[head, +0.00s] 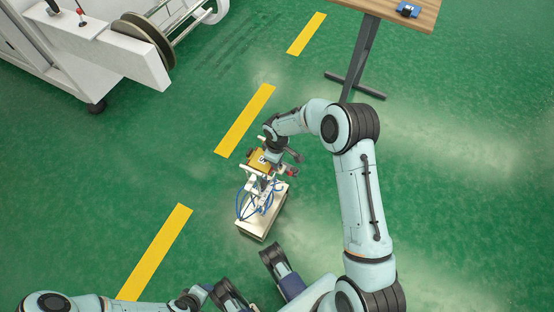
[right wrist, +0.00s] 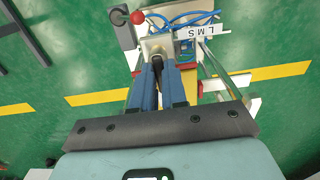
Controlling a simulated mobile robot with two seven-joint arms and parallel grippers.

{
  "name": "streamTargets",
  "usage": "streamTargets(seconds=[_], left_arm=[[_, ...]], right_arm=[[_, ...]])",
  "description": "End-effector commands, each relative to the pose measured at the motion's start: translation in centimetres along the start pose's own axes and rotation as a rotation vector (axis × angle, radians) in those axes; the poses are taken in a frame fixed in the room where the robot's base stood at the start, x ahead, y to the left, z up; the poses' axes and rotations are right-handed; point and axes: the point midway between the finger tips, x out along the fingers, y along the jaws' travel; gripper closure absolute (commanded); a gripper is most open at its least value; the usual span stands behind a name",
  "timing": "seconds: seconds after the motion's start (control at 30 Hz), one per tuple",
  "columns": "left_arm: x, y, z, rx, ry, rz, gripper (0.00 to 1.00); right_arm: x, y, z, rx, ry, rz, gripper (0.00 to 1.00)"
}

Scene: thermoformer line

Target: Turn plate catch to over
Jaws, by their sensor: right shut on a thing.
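My right gripper (head: 276,162) reaches down to a white, box-shaped unit (head: 262,220) on the green floor. In the right wrist view its blue fingers (right wrist: 160,70) are shut on a dark handle (right wrist: 156,54) that stands out from a pale metal bracket. I take this handle to be the plate catch; its setting cannot be read. A red ball knob (right wrist: 138,17) on a dark rod is left of the handle. A white strip (right wrist: 200,32) with letters L, M and S is at its right. My left gripper (head: 230,296) is at the bottom edge, partly cut off.
Blue hoses (head: 256,200) loop over the unit, under a yellow part (head: 257,163). A white machine with a reel (head: 143,42) stands at top left. A wooden table (head: 385,10) is at top right. Yellow floor strips (head: 245,120) run past; the floor around is clear.

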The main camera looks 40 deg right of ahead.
Motion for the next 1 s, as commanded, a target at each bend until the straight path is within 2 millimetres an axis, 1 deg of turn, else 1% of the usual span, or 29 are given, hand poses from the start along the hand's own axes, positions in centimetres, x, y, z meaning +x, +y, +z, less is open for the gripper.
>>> streamTargets(seconds=[0.43,0.47,0.5,0.53,0.87,0.97,1.0], left_arm=[[0.0,0.0,0.1,0.0,-0.002,0.0,0.58],[0.0,0.0,0.1,0.0,-0.002,0.0,0.58],[0.0,0.0,0.1,0.0,-0.002,0.0,0.58],[0.0,0.0,0.1,0.0,-0.002,0.0,0.58],[-0.1,0.0,0.1,0.0,-0.002,0.0,0.58],[-0.4,0.1,0.3,0.001,-0.01,0.001,0.58],[-0.5,0.2,0.6,0.001,-0.016,0.001,0.58]], right_arm=[[-0.1,0.1,0.0,-0.013,0.001,0.002,1.0],[-0.1,0.1,0.0,-0.013,0.001,0.002,0.84],[-0.1,0.1,0.0,-0.013,0.001,0.002,0.71],[-0.1,0.0,0.0,-0.012,0.001,0.002,0.62],[-0.2,0.0,0.0,-0.01,0.001,0.001,0.62],[-1.1,0.0,-0.1,-0.01,0.002,0.002,0.62],[-1.8,0.0,-0.1,-0.01,0.002,0.002,0.62]])
